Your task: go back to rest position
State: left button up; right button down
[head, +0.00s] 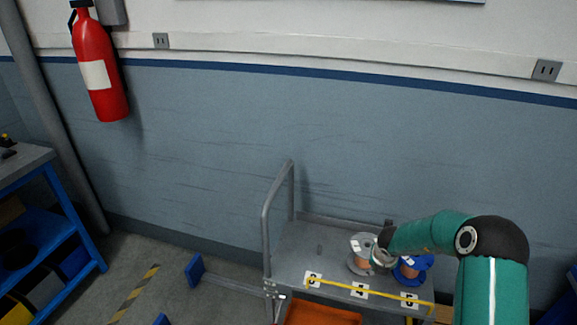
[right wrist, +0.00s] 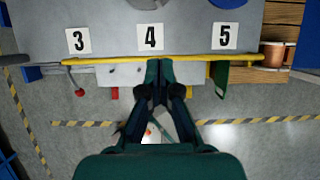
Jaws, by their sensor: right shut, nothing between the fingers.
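My right arm comes in from the right in the head view, its wrist end over the grey cart top (head: 300,245) beside the spools. In the right wrist view my right gripper (right wrist: 153,72) is shut and empty, its fingertips over the yellow bar (right wrist: 105,60) just below label 4 (right wrist: 150,37). In the head view its fingers cannot be made out clearly. A grey spool with copper wire (head: 360,262) is partly covered by my arm. A blue spool (head: 422,262) with copper wire stands to its right. My left gripper is not in view.
Labels 3 (head: 313,279) and 5 (head: 409,300) lie along the cart's front edge. A grey handle (head: 267,225) rises at the cart's left. An orange bin (head: 320,313) is below. A blue workbench (head: 85,235) stands at far left. Floor between them is mostly clear.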

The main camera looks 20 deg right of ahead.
jog(key=s+a+f+n+g+y, duration=0.1)
jog(key=s+a+f+n, duration=0.4)
jog(key=a+n, duration=0.3)
jog(key=s+a+f+n+g+y, duration=0.1)
jog(key=s+a+f+n, duration=0.3)
jog(key=a+n, duration=0.45)
jog(key=s+a+n+g+y, duration=0.1)
jog(key=s+a+n+y, duration=0.3)
jog(key=s+a+n, duration=1.2)
jog(key=n, duration=0.8)
jog(key=shift+f+y, duration=0.3)
jog(key=shift+f, duration=0.1)
